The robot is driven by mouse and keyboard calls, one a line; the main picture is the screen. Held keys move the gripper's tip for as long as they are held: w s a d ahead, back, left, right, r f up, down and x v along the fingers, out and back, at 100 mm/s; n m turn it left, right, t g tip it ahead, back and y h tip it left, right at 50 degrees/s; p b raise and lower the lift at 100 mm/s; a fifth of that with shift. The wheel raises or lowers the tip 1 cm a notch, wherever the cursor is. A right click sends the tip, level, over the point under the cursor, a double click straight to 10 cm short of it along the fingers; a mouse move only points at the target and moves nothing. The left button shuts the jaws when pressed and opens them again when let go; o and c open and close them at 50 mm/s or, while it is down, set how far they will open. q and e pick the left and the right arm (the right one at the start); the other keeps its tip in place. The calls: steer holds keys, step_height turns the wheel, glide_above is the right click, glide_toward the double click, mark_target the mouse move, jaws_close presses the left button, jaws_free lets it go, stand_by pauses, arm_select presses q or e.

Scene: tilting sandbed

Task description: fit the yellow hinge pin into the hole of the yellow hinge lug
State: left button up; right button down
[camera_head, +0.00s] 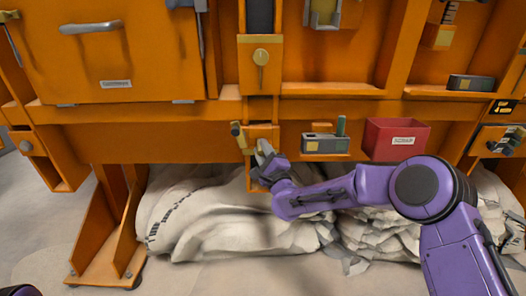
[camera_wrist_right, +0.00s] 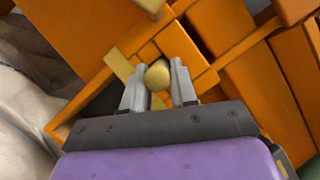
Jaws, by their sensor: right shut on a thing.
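My right gripper (camera_head: 264,150) is at the small orange bracket (camera_head: 262,132) low on the orange frame. In the wrist view its two grey fingers (camera_wrist_right: 158,85) are closed on the yellow hinge pin (camera_wrist_right: 157,75), whose round end faces the camera. A flat yellow piece (camera_wrist_right: 119,64) lies behind and beside the pin and may be the hinge lug. Its hole is not visible, and I cannot tell whether the pin is in it. In the head view the gripper hides the pin. My left gripper is out of view.
A yellow, dark-ended fitting (camera_head: 238,134) sits left of the bracket. A grey box (camera_head: 325,143) and a red bin (camera_head: 397,139) stand on the right. Pale sacks (camera_head: 215,222) lie below.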

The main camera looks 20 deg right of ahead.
mark_target(261, 154)
steer(key=s+a+f+b, duration=0.1)
steer(key=s+a, duration=0.1)
steer(key=s, duration=0.6)
steer(key=shift+a+f, duration=0.15)
stand_by(0.6)
steer(key=shift+w, duration=0.15)
steer(key=shift+w+d, duration=0.3)
steer(key=shift+w, duration=0.6)
steer(key=shift+w+d+r+p, duration=0.15)
steer(key=shift+w+r+p, duration=0.1)
steer(key=shift+w, duration=0.3)
steer(key=shift+w+d+r+p, duration=0.1)
steer(key=shift+w+d+p, duration=0.1)
steer(key=shift+w, duration=0.3)
stand_by(0.9)
steer(key=shift+w+d+r+p, duration=0.1)
steer(key=shift+w+d+r, duration=0.1)
steer(key=shift+w, duration=0.5)
steer(key=shift+w+d+r+p, duration=0.1)
steer(key=shift+w+d, duration=0.05)
steer(key=shift+w, duration=0.55)
steer(key=shift+w+d+r+p, duration=0.1)
steer(key=shift+w+d, duration=0.1)
steer(key=shift+w, duration=0.5)
steer(key=c, duration=0.8)
jaws_free()
steer(key=shift+s+f, duration=0.1)
